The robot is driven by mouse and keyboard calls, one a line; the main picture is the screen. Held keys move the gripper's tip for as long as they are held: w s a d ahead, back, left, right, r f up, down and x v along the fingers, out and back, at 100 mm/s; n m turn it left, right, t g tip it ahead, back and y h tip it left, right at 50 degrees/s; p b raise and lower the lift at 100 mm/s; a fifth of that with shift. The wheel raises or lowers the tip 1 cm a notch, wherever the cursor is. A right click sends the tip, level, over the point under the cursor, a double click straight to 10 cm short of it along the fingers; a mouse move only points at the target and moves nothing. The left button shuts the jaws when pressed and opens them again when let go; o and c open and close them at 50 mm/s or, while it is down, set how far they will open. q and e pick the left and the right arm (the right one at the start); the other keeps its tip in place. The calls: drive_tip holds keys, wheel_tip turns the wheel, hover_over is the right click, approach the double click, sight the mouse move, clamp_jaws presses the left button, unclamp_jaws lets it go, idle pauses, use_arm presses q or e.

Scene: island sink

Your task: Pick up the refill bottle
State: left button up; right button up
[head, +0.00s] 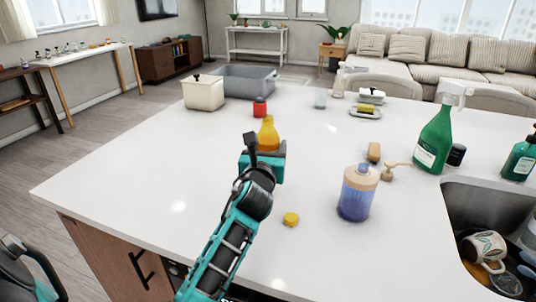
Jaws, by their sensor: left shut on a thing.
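The yellow-orange bottle (268,135), which I take for the refill bottle, stands out upright beyond my left gripper (264,158). The gripper is shut on it, and the jaws and wrist hide its lower part. I cannot tell whether its base touches the counter. A small yellow cap (290,219) lies on the counter to the right of my left arm. My right gripper is not in view.
The white counter (120,185) is clear to the left. A red-capped jar (260,107), cream canister (203,93) and grey tub (244,80) stand behind. A green spray bottle (436,140) stands at right, beside the sink (490,205) holding mugs.

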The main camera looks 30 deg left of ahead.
use_arm(q)
drive_tip(key=shift+r, duration=7.75)
